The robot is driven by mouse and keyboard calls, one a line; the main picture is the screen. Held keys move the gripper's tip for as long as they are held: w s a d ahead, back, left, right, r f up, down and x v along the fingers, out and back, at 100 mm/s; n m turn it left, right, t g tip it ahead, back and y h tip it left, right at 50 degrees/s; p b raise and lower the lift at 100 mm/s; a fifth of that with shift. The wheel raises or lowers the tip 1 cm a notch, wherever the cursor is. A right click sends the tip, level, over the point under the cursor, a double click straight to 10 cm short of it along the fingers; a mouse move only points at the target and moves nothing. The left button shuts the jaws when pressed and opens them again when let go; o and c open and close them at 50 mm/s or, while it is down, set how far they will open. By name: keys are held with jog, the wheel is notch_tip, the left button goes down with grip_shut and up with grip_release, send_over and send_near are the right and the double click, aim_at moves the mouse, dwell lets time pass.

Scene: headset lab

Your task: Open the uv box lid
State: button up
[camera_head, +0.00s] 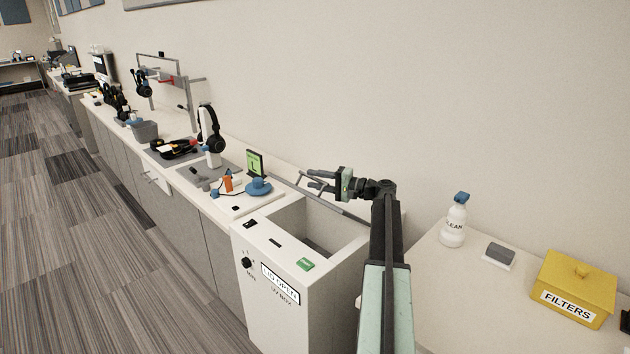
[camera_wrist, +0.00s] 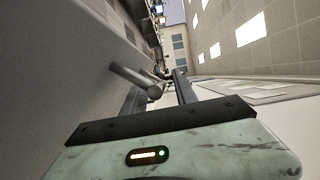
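The UV box (camera_head: 262,317) is a white cabinet at lower middle in the head view, and its display (camera_head: 281,284) reads "LID OPEN". Its top opening is uncovered, showing a grey cavity (camera_head: 318,226). A long grey bar or edge (camera_head: 345,212) runs along the back of the opening, apparently part of the raised lid. My gripper (camera_head: 318,182) is above the back of the opening, near the wall. Its fingers are apart with a gap between them. In the wrist view, a grey rod (camera_wrist: 135,79) ends near my gripper (camera_wrist: 160,85); I cannot tell whether they touch.
On the right, a table holds a spray bottle (camera_head: 454,222), a grey block (camera_head: 499,252) and yellow filters box (camera_head: 574,287). The wall is close behind.

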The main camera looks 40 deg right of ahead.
jog(key=v, duration=0.7)
jog(key=shift+s+d, duration=0.15)
jog(key=shift+s, duration=0.2)
